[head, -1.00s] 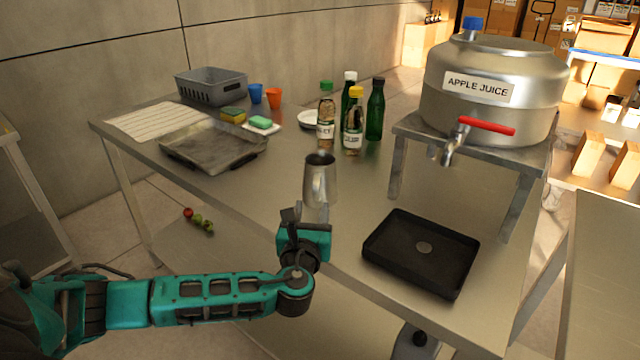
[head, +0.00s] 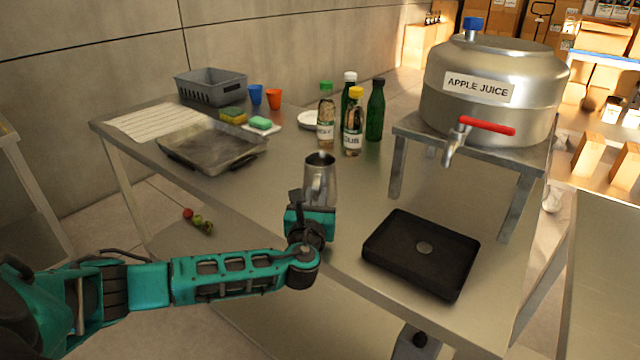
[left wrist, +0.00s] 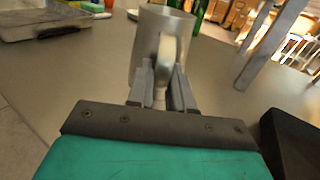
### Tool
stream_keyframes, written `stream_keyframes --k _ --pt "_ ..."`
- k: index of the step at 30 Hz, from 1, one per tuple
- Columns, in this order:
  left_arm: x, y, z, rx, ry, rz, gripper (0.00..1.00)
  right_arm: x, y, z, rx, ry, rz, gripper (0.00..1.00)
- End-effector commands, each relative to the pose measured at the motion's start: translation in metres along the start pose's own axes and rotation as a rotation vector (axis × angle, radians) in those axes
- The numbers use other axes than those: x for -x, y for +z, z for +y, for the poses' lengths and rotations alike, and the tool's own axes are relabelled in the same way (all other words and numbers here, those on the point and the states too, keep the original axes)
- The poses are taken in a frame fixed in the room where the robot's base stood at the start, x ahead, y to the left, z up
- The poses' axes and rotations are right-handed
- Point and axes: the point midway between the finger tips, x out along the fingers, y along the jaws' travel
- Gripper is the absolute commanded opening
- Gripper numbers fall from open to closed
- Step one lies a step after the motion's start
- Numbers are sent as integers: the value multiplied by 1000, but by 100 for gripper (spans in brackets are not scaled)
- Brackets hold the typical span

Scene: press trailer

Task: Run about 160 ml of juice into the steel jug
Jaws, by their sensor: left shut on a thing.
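The steel jug (head: 320,178) is upright near the front edge of the steel table, its mouth facing up. My left gripper (head: 304,203) is at its near side. In the left wrist view the two fingers (left wrist: 163,88) are shut on the handle of the jug (left wrist: 147,42). The jug's base is partly hidden, so I cannot tell if it touches the table. The juice urn (head: 490,90), labelled APPLE JUICE, stands on a metal stand to the right. Its tap (head: 453,145) has a red lever (head: 487,126), and no juice stream shows. My right gripper is not in view.
A black drip tray (head: 420,252) lies in front of the urn stand (head: 397,165). Several bottles (head: 353,125) stand behind the jug. A metal tray (head: 212,150), sponges and a grey basket (head: 211,87) are at the left. The table between jug and stand is clear.

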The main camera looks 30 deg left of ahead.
Motion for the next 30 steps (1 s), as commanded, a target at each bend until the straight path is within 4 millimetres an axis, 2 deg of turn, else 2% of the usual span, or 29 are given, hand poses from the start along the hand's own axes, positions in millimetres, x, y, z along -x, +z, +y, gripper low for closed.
stream_keyframes --k 1,5,22,26,30 --pt "0 0 0 0 0 0 10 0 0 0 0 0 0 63" --pt "0 0 0 0 0 0 0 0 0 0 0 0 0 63" --pt "0 4 0 1 0 -3 0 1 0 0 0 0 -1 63" --pt "0 15 0 3 0 -4 0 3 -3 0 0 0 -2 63" --pt "-1 40 0 3 1 -7 0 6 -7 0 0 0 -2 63"
